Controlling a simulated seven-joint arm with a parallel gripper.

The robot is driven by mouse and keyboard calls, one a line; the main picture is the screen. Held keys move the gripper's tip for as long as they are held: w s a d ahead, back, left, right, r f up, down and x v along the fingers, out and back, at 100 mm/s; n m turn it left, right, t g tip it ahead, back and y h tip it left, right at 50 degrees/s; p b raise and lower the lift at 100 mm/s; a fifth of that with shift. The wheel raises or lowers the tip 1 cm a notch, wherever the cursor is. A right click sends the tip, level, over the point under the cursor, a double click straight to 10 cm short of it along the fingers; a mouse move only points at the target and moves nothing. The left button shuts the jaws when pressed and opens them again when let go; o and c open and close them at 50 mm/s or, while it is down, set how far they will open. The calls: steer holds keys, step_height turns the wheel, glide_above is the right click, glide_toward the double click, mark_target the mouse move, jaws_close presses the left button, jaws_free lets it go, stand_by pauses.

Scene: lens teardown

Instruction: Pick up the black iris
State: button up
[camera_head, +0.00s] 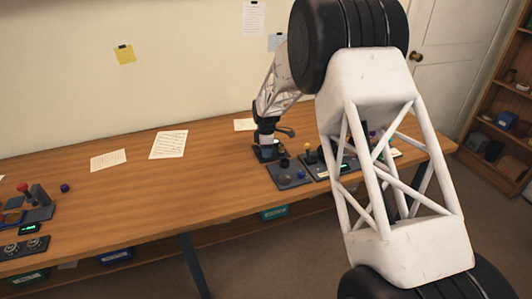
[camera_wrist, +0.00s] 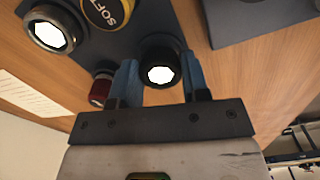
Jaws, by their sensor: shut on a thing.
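The black iris (camera_wrist: 160,52), a dark ring with a bright white centre, is between the blue fingers of my gripper (camera_wrist: 160,64) in the wrist view. The fingers are shut on it from both sides. It overlaps the edge of a dark mat (camera_wrist: 145,27) in that view; I cannot tell whether it touches the mat or is raised. In the head view my gripper (camera_head: 267,152) is low over the back of the bench, and I cannot make out the iris there.
Another dark panel (camera_wrist: 250,20) lies to the right. The wooden bench (camera_head: 200,200) is clear in the middle; papers (camera_head: 168,145) lie toward its back.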

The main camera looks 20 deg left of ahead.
step_height(320, 180, up, 2)
steer(key=shift+r, duration=0.25)
glide_toward(285, 180)
steer(key=s+a+f, duration=0.2)
steer(key=s+a, duration=0.1)
steer(key=shift+f, duration=0.4)
stand_by(0.4)
steer(key=shift+w+d+r, duration=0.35)
steer(key=shift+w+d, duration=0.4)
steer(key=shift+d, duration=0.05)
steer(key=shift+w+d+r, duration=0.35)
steer(key=shift+w+d, duration=0.35)
steer(key=shift+d, duration=0.05)
steer(key=shift+f, duration=0.15)
steer(key=shift+f, duration=2.1)
steer(key=shift+f, duration=0.55)
